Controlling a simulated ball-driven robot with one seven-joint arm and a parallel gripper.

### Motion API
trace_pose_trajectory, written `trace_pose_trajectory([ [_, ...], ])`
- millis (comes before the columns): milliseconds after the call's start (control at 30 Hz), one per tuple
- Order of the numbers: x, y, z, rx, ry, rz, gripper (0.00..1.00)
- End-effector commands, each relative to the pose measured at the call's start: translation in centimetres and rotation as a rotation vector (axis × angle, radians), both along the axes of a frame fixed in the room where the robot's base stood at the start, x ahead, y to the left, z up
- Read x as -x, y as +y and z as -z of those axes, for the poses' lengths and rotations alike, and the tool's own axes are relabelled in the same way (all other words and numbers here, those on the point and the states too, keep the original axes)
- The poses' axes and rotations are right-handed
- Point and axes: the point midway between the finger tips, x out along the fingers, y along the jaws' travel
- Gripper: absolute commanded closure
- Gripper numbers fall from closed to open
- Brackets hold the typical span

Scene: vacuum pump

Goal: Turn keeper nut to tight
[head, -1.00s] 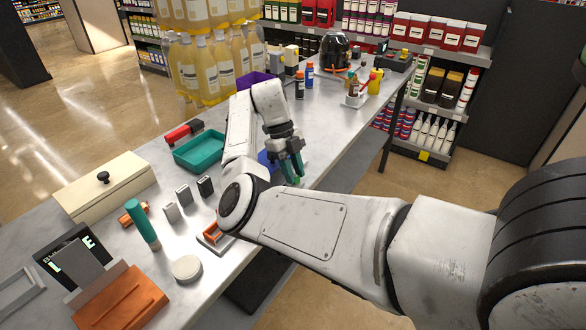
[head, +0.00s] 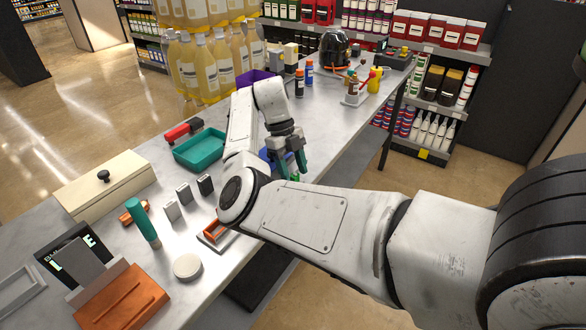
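My gripper (head: 292,166) hangs over the front edge area of the long table, pointing down. Its two teal fingers stand apart with a gap between them, and I see nothing held in it. A small bright green part (head: 294,178) shows just below the fingertips; I cannot tell its shape or whether the fingers touch it. A blue thing (head: 264,155) lies behind the gripper, partly hidden by my arm. I cannot make out the keeper nut; it may be too small or hidden by my gripper and arm.
A teal tray (head: 200,149), a cream box (head: 105,182), a teal cylinder (head: 141,222) and a white disc (head: 187,266) stand on the table (head: 215,285) at left. A dark dome (head: 335,50) and bottles stand toward the back.

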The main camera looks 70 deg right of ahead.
Motion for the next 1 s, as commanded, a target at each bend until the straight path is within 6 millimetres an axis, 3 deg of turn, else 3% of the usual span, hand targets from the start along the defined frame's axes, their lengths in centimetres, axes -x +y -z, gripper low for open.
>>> trace_pose_trajectory([
  [233,0.0,0.0,-0.1,0.0,0.001,0.0,0.46],
  [367,-0.4,-0.2,-1.1,-0.001,-0.002,0.0,0.46],
  [800,-3.0,-1.7,-8.3,-0.001,-0.003,0.0,0.46],
  [1000,-3.5,-2.0,-9.8,-0.002,0.0,-0.001,0.46],
])
